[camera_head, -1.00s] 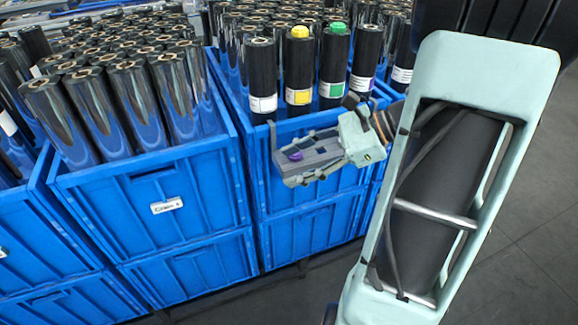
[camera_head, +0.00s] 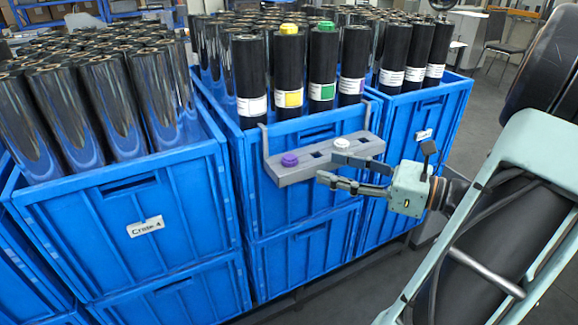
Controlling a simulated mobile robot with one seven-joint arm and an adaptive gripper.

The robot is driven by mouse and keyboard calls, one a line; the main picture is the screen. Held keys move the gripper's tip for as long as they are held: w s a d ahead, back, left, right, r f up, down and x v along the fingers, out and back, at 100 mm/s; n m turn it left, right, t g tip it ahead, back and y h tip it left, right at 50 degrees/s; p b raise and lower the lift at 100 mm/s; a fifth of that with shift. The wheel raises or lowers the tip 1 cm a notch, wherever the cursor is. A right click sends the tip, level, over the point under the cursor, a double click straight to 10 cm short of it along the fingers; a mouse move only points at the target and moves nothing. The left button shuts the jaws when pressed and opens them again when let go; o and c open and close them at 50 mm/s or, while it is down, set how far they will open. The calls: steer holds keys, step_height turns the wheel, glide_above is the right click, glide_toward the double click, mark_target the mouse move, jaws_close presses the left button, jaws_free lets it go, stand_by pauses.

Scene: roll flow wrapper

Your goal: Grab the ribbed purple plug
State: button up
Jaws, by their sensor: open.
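The ribbed purple plug (camera_head: 290,159) sits at the left end of a grey holder (camera_head: 312,170) hung on the front of the middle blue crate. A white plug (camera_head: 341,144) sits further right in the same holder, near my upper finger. My gripper (camera_head: 336,170) is open and empty, in front of the holder's right part. Its fingers point left, to the right of the purple plug and apart from it.
Black rolls stand in the blue crates (camera_head: 300,220); one has a yellow plug (camera_head: 289,29) and one a green plug (camera_head: 326,26) on top. The crate walls and roll tops are close obstacles. Grey floor (camera_head: 375,290) is open at the lower right.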

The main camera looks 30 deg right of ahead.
mark_target(298, 159)
steer(key=b+x, duration=0.2)
steer(key=x, duration=0.5)
steer(key=shift+w+a+f, duration=0.15)
steer(key=shift+w+a, duration=0.35)
steer(key=shift+w, duration=0.2)
steer(key=c, duration=0.9)
